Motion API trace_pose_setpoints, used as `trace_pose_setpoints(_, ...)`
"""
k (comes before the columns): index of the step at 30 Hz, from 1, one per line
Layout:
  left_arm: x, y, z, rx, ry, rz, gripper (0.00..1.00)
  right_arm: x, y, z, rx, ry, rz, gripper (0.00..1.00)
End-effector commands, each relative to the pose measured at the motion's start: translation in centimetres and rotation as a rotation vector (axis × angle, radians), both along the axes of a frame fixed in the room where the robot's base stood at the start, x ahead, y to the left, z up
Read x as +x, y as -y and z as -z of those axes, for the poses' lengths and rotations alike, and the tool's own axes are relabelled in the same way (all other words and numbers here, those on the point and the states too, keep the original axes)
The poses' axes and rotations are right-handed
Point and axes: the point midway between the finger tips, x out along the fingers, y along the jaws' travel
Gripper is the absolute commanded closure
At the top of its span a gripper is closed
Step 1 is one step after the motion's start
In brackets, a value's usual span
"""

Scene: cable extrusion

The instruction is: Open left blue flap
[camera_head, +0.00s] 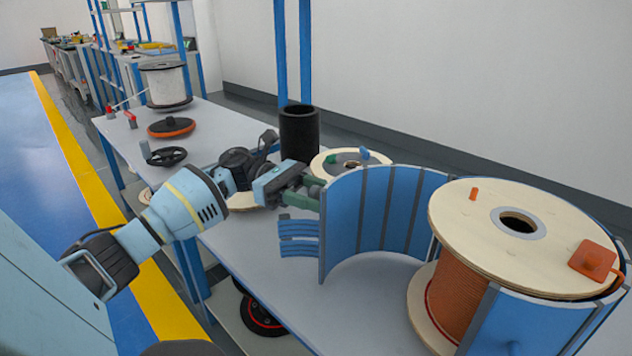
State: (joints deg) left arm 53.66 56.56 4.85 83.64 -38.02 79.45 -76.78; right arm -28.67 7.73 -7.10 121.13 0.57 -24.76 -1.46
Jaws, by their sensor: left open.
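The left blue flap (374,212) is a curved blue panel with grey strips. It stands swung out to the left of a large wooden spool (470,217) wound with orange cable (458,300). My left gripper (311,192) is at the flap's free left edge, near its top. Its green fingers are open; I cannot tell whether they touch the edge. Another blue panel (535,325) curves around the front right of the spool. My right gripper is not in view.
A black cylinder (299,134) and another wooden reel (337,160) stand behind the gripper. Blue slats (298,238) are beside the flap's lower left edge. The grey table top (345,305) is clear in front of the flap. A black handwheel (165,156) lies farther back.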

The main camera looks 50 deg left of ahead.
Motion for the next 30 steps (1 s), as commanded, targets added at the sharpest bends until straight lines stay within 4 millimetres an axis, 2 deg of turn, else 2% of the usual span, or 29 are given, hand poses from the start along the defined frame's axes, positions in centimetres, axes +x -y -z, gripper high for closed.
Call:
trace_pose_setpoints(5, -0.2, -0.6, 0.0, 0.001, 0.000, -0.001, 0.54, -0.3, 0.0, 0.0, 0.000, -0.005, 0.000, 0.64)
trace_pose_setpoints(18, -2.2, -6.5, 0.0, 0.001, 0.000, -0.002, 0.54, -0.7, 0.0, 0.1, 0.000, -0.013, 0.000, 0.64)
trace_pose_setpoints(23, -2.5, -7.3, 0.0, 0.000, 0.000, 0.000, 0.54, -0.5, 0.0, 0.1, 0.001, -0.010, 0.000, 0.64)
trace_pose_setpoints(30, -2.6, -7.4, 0.0, 0.000, 0.000, 0.000, 0.54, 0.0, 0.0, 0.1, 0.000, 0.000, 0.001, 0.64)
